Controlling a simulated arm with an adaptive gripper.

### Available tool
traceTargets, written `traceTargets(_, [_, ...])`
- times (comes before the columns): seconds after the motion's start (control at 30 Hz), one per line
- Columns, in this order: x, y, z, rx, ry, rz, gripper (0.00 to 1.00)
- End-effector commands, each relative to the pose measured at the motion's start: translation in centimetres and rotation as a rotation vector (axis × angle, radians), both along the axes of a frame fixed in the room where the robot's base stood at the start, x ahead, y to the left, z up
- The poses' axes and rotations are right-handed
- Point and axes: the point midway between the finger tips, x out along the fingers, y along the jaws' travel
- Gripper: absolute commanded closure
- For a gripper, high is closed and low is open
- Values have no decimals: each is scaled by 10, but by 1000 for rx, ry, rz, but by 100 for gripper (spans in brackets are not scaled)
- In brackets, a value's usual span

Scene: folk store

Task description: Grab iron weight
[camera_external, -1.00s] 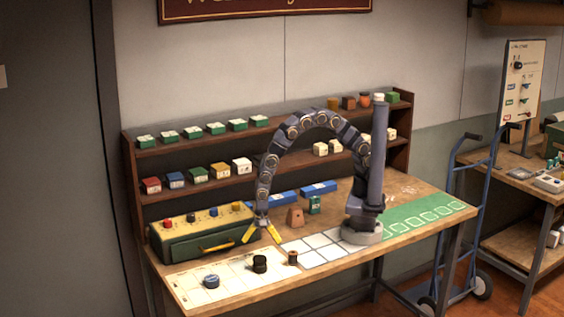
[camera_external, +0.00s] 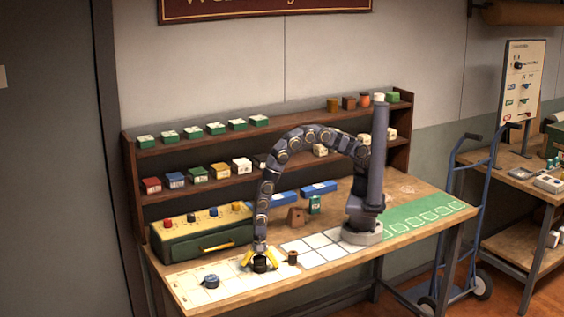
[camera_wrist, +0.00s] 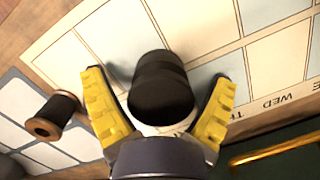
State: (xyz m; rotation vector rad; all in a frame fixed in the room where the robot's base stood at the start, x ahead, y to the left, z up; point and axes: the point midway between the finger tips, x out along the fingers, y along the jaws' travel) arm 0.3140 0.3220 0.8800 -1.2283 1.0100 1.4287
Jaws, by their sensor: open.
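The iron weight (camera_external: 260,266) is a black, squat cylinder standing on the cream grid sheet on the workbench. In the wrist view the iron weight (camera_wrist: 161,88) is a dark ribbed cylinder between my two yellow fingers. My gripper (camera_external: 260,258) is open, pointing down, directly over and around the weight. In the wrist view my gripper (camera_wrist: 160,105) has a finger on each side of the weight, with a visible gap on both sides. The fingers partly hide the weight in the external view.
A brown spool (camera_external: 292,257) stands just right of the weight; it also shows in the wrist view (camera_wrist: 52,117). A blue round tin (camera_external: 211,281) sits to the left on the sheet. A green cabinet (camera_external: 203,243) with a yellow handle stands behind. A brown block (camera_external: 296,215) stands farther back.

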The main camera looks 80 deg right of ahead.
Motion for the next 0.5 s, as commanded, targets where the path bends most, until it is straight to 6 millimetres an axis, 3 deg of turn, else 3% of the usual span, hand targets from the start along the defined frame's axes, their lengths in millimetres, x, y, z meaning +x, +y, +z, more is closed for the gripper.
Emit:
traceTargets(0.07, [0, 0, 0, 0, 0, 0, 15])
traceTargets(0.2, [0, 0, 0, 0, 0, 0, 75])
traceTargets(0.23, [0, 0, 0, 0, -1, 0, 79])
traceTargets(0.5, [1, 0, 1, 1, -2, 0, 79])
